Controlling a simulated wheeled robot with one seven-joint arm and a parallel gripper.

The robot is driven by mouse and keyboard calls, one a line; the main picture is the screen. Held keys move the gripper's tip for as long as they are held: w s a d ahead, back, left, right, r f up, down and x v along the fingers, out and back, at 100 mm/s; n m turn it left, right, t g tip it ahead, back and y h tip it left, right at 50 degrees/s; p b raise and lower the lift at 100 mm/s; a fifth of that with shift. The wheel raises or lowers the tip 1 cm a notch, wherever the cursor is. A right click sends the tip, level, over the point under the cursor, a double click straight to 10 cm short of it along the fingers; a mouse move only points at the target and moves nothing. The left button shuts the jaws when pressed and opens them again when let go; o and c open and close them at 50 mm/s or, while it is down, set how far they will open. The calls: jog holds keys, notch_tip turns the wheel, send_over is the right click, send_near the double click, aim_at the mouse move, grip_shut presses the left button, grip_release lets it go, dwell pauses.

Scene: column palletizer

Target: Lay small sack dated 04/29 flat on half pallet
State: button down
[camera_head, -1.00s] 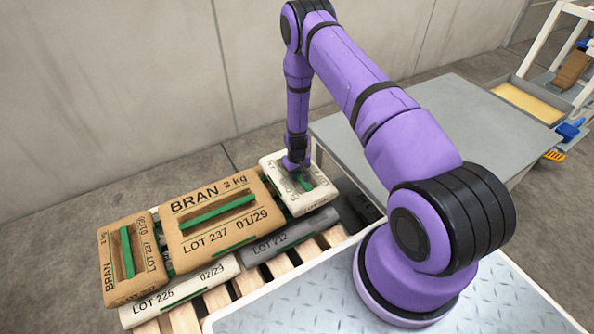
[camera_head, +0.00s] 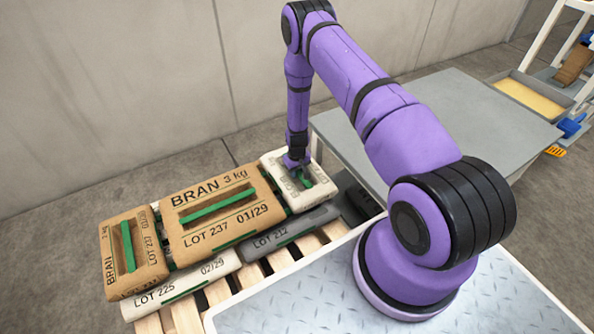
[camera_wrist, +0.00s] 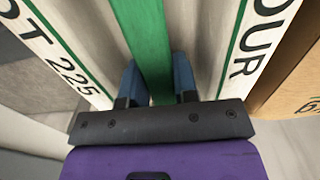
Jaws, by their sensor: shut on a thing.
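A small white sack (camera_head: 281,164) with a green handle is at the right end of the upper layer on the half pallet (camera_head: 308,243). It looks flat, above a grey sack (camera_head: 280,241) and a dark sack (camera_head: 358,203); whether it touches them I cannot tell. My gripper (camera_head: 298,168) points down at its middle. In the wrist view the fingers (camera_wrist: 158,88) are shut on the green handle (camera_wrist: 149,40), between print reading "OT 225" and "OUR". I cannot read the sack's date.
A large brown bran sack (camera_head: 240,205) dated 01/29 lies directly left of the white sack. A smaller brown sack (camera_head: 148,258) and a white lower sack (camera_head: 215,265) dated 02/29 lie farther left. A grey table (camera_head: 440,120) stands behind right.

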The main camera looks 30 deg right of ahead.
jog(key=c, duration=0.9)
grip_release()
notch_tip(320, 180, up, 32)
jog(key=w+a+t, duration=0.1)
jog(key=a, duration=0.1)
jog(key=s+a+r+t, duration=0.1)
jog(key=s+a+r, duration=0.15)
jog(key=r, duration=0.65)
jog(key=s+a+r, duration=0.1)
jog(key=s+r, duration=0.2)
jog(key=r, duration=0.6)
jog(key=s+a+r+t, duration=0.2)
jog(key=s+r, duration=1.2)
jog(key=shift+t, duration=0.6)
jog(key=s+r, duration=0.1)
jog(key=s, duration=0.4)
jog(key=s+a+r, duration=0.1)
jog(key=s, duration=0.4)
jog(key=s+r, duration=0.2)
jog(key=s, duration=0.4)
jog(key=shift+a+r, duration=0.1)
jog(key=shift+a, duration=0.05)
